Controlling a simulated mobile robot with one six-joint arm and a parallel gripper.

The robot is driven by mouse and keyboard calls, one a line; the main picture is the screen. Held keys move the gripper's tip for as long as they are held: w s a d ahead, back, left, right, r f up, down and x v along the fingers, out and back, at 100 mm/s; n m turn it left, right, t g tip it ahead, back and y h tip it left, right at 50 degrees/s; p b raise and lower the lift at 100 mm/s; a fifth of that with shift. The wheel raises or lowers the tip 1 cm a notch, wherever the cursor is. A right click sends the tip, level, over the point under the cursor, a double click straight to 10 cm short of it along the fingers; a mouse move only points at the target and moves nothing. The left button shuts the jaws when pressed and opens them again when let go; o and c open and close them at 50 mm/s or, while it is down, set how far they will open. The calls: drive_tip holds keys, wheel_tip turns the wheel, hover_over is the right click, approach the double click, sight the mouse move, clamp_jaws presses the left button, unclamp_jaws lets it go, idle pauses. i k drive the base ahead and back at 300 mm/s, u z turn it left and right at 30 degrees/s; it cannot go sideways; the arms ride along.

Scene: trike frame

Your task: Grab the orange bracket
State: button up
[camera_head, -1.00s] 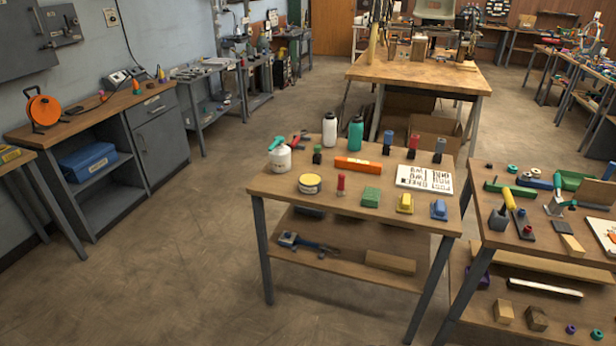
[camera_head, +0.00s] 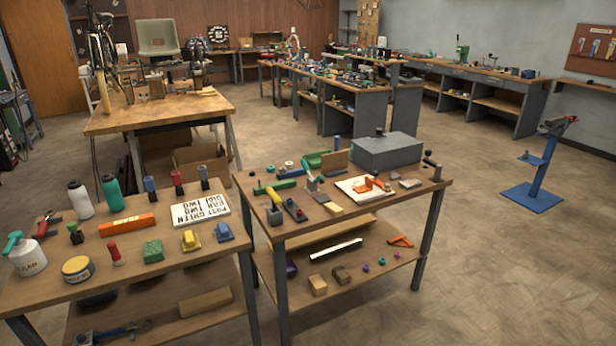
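A small orange bracket-like piece (camera_head: 372,184) sits on a white plate (camera_head: 350,192) on top of the right-hand workbench (camera_head: 330,222). A second orange, angled piece (camera_head: 400,241) lies on that bench's lower shelf, near its right end. Both are small in the picture, and I cannot tell for sure which one is the bracket. My gripper is not in view.
A grey box (camera_head: 386,152) stands at the back of the right bench. The left bench (camera_head: 30,299) holds an orange bar (camera_head: 127,224), bottles and small blocks. A blue stand (camera_head: 540,180) is at the right. The floor at the right front is clear.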

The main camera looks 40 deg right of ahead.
sight(368, 186)
drive_tip(key=z, duration=4.65)
drive_tip(key=i, duration=0.1)
drive_tip(key=u, duration=2.9)
drive_tip(key=i, duration=0.6)
drive_tip(key=z, duration=0.1)
drive_tip(key=k, duration=0.6)
drive_tip(key=u, duration=0.1)
